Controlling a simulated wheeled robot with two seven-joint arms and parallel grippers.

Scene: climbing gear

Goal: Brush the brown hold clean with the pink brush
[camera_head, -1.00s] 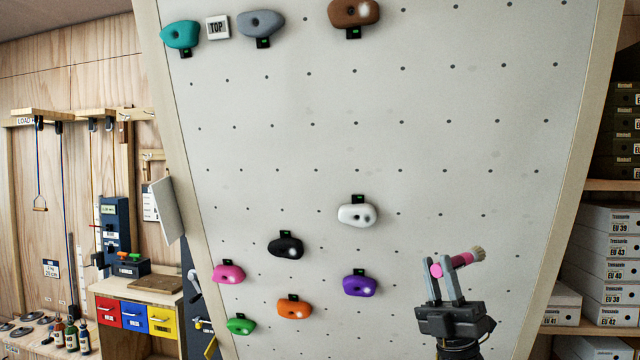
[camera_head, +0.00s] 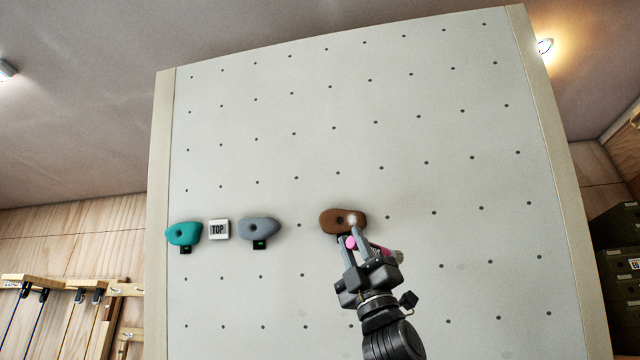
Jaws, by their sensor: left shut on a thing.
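The brown hold (camera_head: 332,221) is on the pale climbing wall, right of the grey hold. A whitish chalk patch shows on its right part. My left gripper (camera_head: 352,240) is just below and in front of the hold's right side in this view. It is shut on the pink brush (camera_head: 379,248), which lies crosswise in the fingers. The tan bristle end points right, away from the hold. Whether fingers or brush touch the hold I cannot tell. The hold's lower right edge is partly covered by the gripper. My right gripper is out of view.
A teal hold (camera_head: 184,233), a TOP sign (camera_head: 219,230) and a grey hold (camera_head: 259,228) sit in a row to the left. The wall (camera_head: 300,130) above is bare apart from small bolt holes. Dark boxes (camera_head: 622,228) stand at the far right.

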